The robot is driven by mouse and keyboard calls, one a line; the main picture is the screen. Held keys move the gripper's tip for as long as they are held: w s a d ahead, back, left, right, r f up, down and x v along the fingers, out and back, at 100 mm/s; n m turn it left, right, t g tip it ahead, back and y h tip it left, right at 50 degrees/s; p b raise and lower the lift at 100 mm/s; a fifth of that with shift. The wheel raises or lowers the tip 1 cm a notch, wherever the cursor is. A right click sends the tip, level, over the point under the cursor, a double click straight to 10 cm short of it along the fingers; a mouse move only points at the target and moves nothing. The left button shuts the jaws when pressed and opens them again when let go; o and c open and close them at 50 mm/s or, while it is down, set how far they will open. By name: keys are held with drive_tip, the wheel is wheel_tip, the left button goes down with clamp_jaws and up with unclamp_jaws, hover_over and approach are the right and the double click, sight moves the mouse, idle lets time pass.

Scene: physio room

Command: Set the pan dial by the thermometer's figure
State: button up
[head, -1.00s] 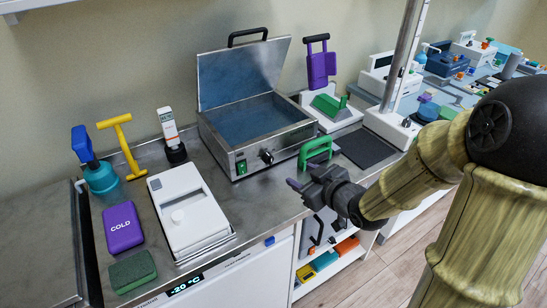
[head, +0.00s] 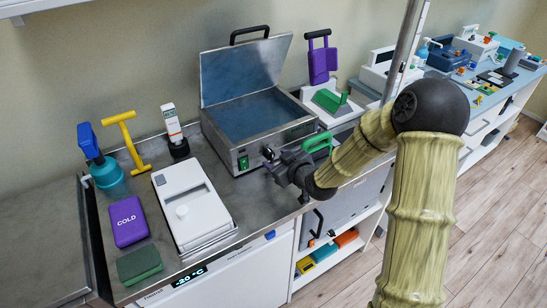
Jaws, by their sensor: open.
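The metal pan (head: 218,141) stands on the counter with its lid (head: 240,70) raised, blue inside. Its front has a green switch (head: 243,162) and a dark dial (head: 268,153). My gripper (head: 268,162) is at the dial, open; its fingers overlap the dial in the picture, and I cannot tell whether they touch it. The white thermometer (head: 173,124) stands upright in a dark base left of the pan. Its small display is too small to read.
A green handle (head: 322,141) is just right of the pan.

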sight(270, 155)
drive_tip(key=shift+x, duration=1.2)
drive_tip(key=shift+w+d, duration=0.2)
drive_tip(key=shift+s+a, duration=0.15)
drive_tip(key=shift+a, duration=0.2)
drive_tip(key=shift+s+a, duration=0.1)
drive_tip(key=c, duration=1)
drive_tip(key=shift+o, duration=0.2)
drive_tip(key=shift+f, duration=0.1)
